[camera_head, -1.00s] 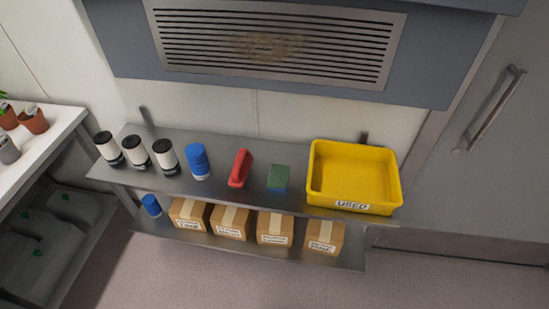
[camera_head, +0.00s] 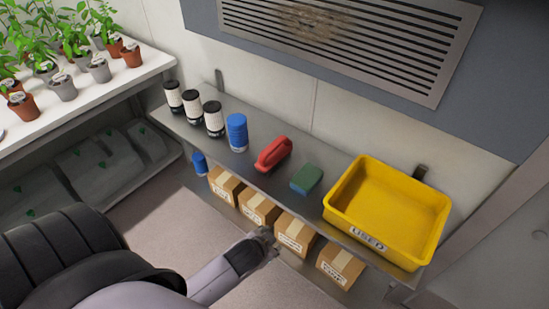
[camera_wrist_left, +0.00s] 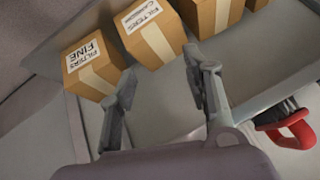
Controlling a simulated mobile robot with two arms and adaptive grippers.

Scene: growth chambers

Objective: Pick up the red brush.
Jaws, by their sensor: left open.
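The red brush (camera_head: 273,153) lies on the upper metal shelf, between a blue-lidded container and a green sponge. A red looped part (camera_wrist_left: 297,132), likely the same brush, shows at the right edge of the left wrist view. My left gripper (camera_head: 270,246) is in front of and below the upper shelf, near the cardboard boxes and apart from the brush. In the left wrist view my left gripper (camera_wrist_left: 160,82) has its two fingers spread with nothing between them. My right gripper is not in view.
The upper shelf (camera_head: 222,156) also holds black-lidded jars (camera_head: 192,103), a blue container (camera_head: 237,132), a green sponge (camera_head: 306,180) and a yellow "USED" bin (camera_head: 393,200). Cardboard boxes (camera_head: 295,234) stand below. A white plant table (camera_head: 120,85) is at left.

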